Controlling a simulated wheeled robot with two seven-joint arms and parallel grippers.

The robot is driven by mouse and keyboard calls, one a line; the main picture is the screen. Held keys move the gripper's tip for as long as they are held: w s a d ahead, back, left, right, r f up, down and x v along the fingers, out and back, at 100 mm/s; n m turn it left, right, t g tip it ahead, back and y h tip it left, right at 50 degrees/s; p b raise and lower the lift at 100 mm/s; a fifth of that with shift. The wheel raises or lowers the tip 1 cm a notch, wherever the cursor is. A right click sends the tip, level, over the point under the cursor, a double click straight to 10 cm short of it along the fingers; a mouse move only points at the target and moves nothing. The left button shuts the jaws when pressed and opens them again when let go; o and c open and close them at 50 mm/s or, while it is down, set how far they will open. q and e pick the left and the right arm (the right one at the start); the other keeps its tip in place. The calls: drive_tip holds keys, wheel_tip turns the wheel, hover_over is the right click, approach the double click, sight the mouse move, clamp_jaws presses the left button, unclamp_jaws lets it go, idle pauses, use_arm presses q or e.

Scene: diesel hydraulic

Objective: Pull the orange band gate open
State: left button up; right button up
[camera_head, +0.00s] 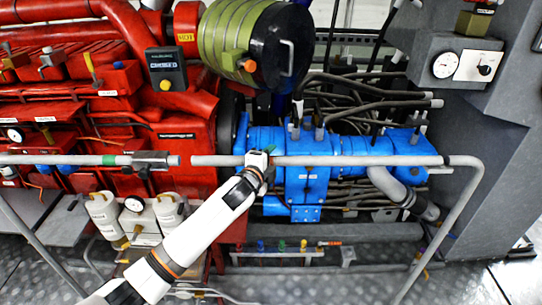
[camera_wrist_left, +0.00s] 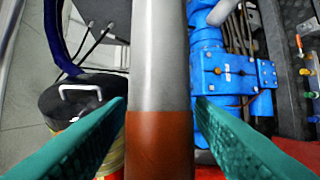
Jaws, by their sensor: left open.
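The gate is a grey pipe rail (camera_head: 370,160) crossing the head view in front of the blue machine, bending down at its right end. In the left wrist view its pipe (camera_wrist_left: 160,55) runs upright through the middle, with an orange-brown band (camera_wrist_left: 160,145) at the bottom. My left gripper (camera_head: 264,160) is at the rail, left of its middle. Its green fingers (camera_wrist_left: 160,110) are open, one on each side of the pipe, with a visible gap on the right. The band is hidden behind my gripper in the head view. My right gripper is in no view.
Another rail with a green band (camera_head: 110,160) continues left, past a dark clamp (camera_head: 150,160). Behind stand a red engine (camera_head: 185,140), a blue hydraulic unit (camera_head: 305,165) and a black-ended drum (camera_head: 285,48). A grey cabinet (camera_head: 480,120) stands right. Metal floor shows in front.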

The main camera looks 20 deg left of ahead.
use_arm(q)
drive_tip(key=shift+w+f, duration=0.1)
drive_tip(key=shift+w, duration=0.4)
clamp_jaws()
